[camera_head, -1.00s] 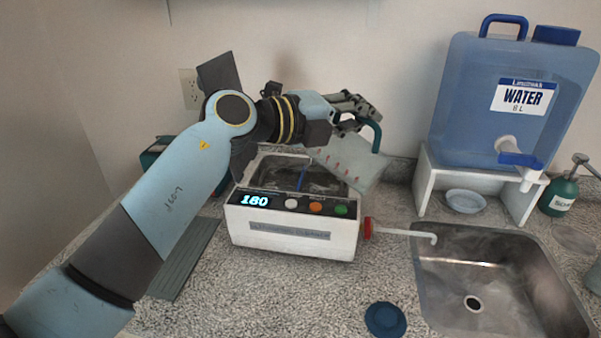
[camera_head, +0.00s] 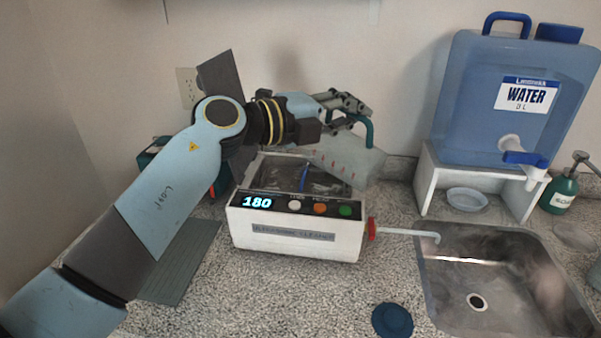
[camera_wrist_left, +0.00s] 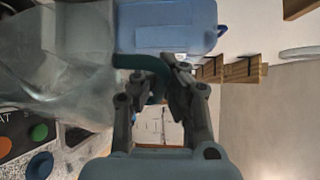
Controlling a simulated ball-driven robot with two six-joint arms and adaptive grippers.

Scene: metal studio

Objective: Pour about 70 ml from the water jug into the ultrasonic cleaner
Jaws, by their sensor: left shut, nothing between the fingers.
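The water jug (camera_head: 350,160), translucent with red marks and a teal handle (camera_head: 369,132), is tilted over the back right of the ultrasonic cleaner (camera_head: 295,239). The cleaner is a white box with an open tank and a display reading 180. My left gripper (camera_head: 352,112) is at the jug's handle, its fingers shut with nothing seen pinched between them. In the left wrist view the fingers (camera_wrist_left: 160,84) are right by the handle, and the jug's grey, clear body (camera_wrist_left: 75,60) fills the upper left. I cannot make out a water stream or the level. My right gripper is out of view.
A blue water container (camera_head: 510,110) on a white stand (camera_head: 428,180) is at the right, beside a soap bottle (camera_head: 560,192). The sink (camera_head: 505,280) is front right; the cleaner's drain pipe (camera_head: 405,233) points at it. A dark blue round lid (camera_head: 392,320) lies in front.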

